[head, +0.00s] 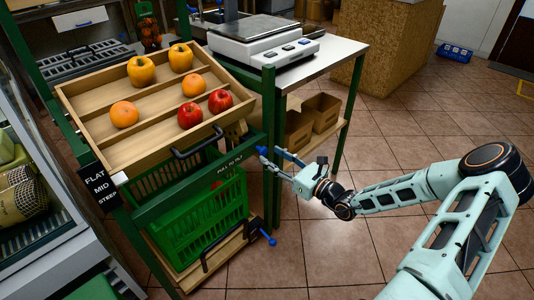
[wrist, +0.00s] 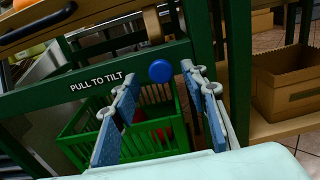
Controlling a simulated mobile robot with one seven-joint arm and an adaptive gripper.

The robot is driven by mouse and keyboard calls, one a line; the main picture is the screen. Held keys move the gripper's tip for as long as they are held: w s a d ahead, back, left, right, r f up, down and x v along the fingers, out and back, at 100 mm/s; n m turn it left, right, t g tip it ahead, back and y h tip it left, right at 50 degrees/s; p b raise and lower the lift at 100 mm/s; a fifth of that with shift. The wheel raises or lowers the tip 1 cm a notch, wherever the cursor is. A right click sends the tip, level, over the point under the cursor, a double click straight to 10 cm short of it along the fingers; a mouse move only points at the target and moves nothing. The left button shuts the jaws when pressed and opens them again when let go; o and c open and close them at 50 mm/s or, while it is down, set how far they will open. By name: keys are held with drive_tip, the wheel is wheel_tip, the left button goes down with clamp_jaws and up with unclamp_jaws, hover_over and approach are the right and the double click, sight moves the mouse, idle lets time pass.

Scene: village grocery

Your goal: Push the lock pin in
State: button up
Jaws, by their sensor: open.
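The lock pin shows as a round blue knob (wrist: 161,71) on the green bar marked "PULL TO TILT", at the bar's right part in the wrist view. In the head view the knob (head: 262,150) is small, at the right end of the bar. My gripper (head: 278,162) is open and empty, just right of the knob. In the wrist view the two blue finger pads of my gripper (wrist: 158,88) stand either side of the knob, which appears beyond the tips. I cannot tell whether they touch it. The pin's shaft is hidden behind the knob.
A tilted wooden tray (head: 130,145) with apples and oranges sits above the bar. A green crate (head: 190,225) stands below it. A second blue knob (head: 268,238) sticks out lower down. A green post (head: 268,120) and a scale table (head: 330,50) stand close by.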

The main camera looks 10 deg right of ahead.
drive_tip(key=v, duration=0.8)
drive_tip(key=shift+s, duration=0.15)
idle(0.5)
